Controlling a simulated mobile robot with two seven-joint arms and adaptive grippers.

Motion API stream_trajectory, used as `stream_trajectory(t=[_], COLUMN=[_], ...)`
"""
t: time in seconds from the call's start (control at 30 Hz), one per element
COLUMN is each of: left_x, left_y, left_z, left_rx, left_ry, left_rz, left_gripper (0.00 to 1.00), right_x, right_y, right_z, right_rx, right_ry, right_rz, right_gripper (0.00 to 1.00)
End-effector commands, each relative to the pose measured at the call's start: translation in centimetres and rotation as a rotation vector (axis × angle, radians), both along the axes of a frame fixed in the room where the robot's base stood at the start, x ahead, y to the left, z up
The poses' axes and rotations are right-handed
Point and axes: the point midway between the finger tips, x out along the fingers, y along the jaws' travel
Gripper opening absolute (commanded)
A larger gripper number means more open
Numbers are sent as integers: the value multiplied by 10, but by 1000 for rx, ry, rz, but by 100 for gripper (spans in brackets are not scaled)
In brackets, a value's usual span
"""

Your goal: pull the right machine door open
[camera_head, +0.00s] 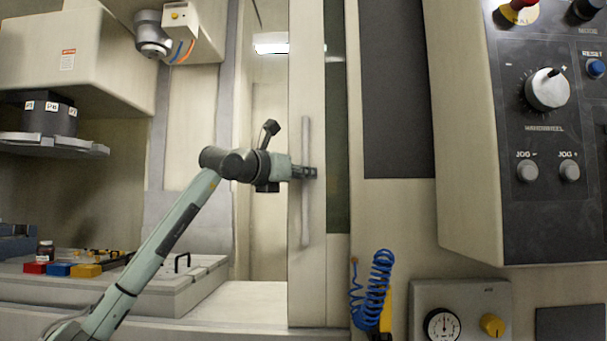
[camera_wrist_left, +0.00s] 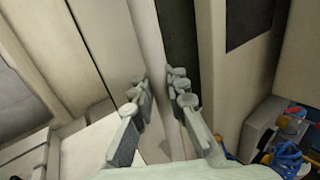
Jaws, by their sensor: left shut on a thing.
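The right machine door (camera_head: 306,75) is a tall cream panel with a vertical grey bar handle (camera_head: 305,222). My left gripper (camera_head: 305,172) reaches it from the left and is shut on the handle near its middle. In the left wrist view, the fingers of my left gripper (camera_wrist_left: 163,92) lie on either side of the pale handle bar (camera_wrist_left: 148,40). The gripper hides part of the handle. To the left of the door, the machine's opening shows a lit interior (camera_head: 268,110). My right gripper is in neither view.
A control panel (camera_head: 540,215) juts out at the right. A coiled blue hose (camera_head: 372,290) hangs right of the door, near a gauge box (camera_head: 460,295). At the left, small coloured bins (camera_head: 60,269) stand beside a grey plate block (camera_head: 170,285).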

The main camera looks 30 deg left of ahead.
Motion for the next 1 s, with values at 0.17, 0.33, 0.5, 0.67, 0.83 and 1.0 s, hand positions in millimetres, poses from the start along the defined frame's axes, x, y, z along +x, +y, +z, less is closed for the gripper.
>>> stream_trajectory(t=[0.17, 0.33, 0.5, 0.67, 0.83, 1.0], left_x=[3, 3, 3, 3, 2, 2], left_y=[-9, -9, -9, -9, -6, -4], left_z=[-9, -9, -9, -8, -6, -4], left_rx=[4, 4, 4, 3, 2, 1], left_ry=[19, 18, 18, 18, 13, 9], left_rz=[-13, -12, -12, -13, -9, -5], left_gripper=[0, 0, 0, 18, 36, 36], right_x=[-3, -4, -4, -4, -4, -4], right_y=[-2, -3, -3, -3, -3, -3], right_z=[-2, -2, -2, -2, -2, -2], right_rx=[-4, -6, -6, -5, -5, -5], right_ry=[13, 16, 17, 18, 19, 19], right_rz=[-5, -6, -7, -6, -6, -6], right_gripper=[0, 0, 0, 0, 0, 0])
